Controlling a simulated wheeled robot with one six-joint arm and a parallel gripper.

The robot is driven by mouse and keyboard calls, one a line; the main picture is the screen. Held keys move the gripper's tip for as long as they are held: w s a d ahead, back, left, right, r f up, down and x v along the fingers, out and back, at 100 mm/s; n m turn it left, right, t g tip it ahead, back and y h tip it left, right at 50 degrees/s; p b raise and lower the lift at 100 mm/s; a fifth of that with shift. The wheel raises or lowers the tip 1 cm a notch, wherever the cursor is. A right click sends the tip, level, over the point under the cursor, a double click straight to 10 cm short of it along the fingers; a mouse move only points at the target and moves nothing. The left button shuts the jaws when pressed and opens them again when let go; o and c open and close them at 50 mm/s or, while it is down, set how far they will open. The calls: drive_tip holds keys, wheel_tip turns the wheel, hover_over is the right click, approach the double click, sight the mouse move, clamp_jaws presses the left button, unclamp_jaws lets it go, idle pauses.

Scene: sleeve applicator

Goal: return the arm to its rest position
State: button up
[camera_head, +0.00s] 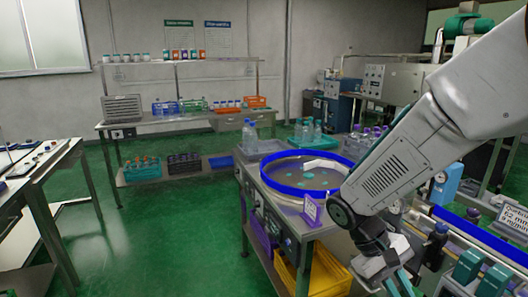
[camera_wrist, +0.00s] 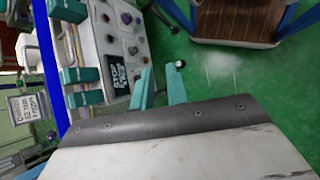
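My arm reaches in from the right of the head view and bends down at its dark joint. My gripper (camera_head: 401,288) hangs low at the bottom edge, in front of the machine table. Its teal fingers are partly cut off there. In the wrist view my gripper (camera_wrist: 159,78) shows two teal fingers standing apart, with nothing seen held between them. A small round white-and-dark thing shows by the right fingertip; I cannot tell what it is. My own pale wrist housing covers the bottom of the wrist view.
The machine table (camera_head: 322,233) carries a round blue-rimmed turntable (camera_head: 265,178) left of my arm. A yellow bin (camera_head: 328,272) sits below. A blue-edged conveyor (camera_head: 480,236) and teal-topped units (camera_head: 467,266) stand close on the right. Green floor (camera_head: 170,235) is open at left.

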drive_tip(key=s+a+r+m+t+y, duration=0.1)
drive_tip(key=s+r+m+t+y, duration=0.2)
drive_tip(key=s+r, duration=1)
drive_tip(key=t+y, duration=0.3)
drive_tip(key=shift+r+t, duration=0.3)
drive_tip(key=shift+r, duration=0.1)
